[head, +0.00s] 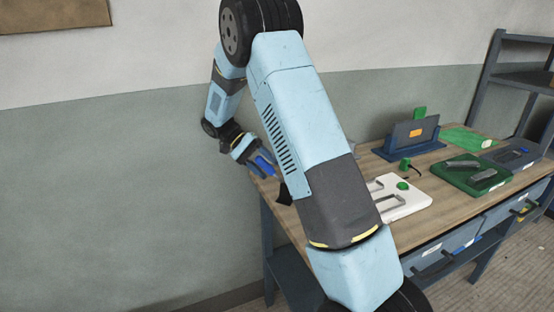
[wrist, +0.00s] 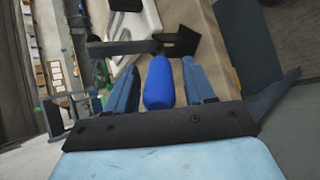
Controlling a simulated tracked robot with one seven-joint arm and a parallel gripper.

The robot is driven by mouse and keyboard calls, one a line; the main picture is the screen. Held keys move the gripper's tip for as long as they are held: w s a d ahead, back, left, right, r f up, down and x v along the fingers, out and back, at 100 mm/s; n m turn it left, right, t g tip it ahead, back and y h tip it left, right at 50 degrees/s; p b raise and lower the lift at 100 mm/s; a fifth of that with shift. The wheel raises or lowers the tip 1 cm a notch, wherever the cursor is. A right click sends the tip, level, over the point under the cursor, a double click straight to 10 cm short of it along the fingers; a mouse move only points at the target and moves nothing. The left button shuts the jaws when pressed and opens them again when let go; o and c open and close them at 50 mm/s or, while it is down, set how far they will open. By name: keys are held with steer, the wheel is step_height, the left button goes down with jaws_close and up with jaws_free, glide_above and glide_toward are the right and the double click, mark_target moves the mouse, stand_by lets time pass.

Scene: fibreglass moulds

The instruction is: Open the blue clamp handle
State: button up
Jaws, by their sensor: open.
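The blue clamp handle (wrist: 158,84) stands between the two fingers of my gripper (wrist: 160,68) in the wrist view. The fingers are open, one on each side of it, with a narrow gap showing on both sides. Beyond the handle's far end are a dark bar (wrist: 128,47) and a black bracket (wrist: 183,40), apparently parts of the clamp. In the head view my gripper (head: 260,164) is at the table's left end, with the blue handle (head: 265,166) at its fingers. My arm hides part of the clamp there.
A white mould (head: 408,202) with a green knob lies on the wooden table right of my arm. Behind it is a blue stand (head: 405,147) holding a grey panel. A green tray (head: 455,178) with grey pieces lies further right. Open space lies left of the table.

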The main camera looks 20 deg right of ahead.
step_height(320, 180, up, 2)
steer(key=shift+w+r, duration=0.15)
steer(key=shift+r, duration=0.05)
steer(key=s+r, duration=1)
steer(key=s, duration=0.4)
steer(key=shift+s+d+r, duration=0.1)
steer(key=shift+c, duration=0.5)
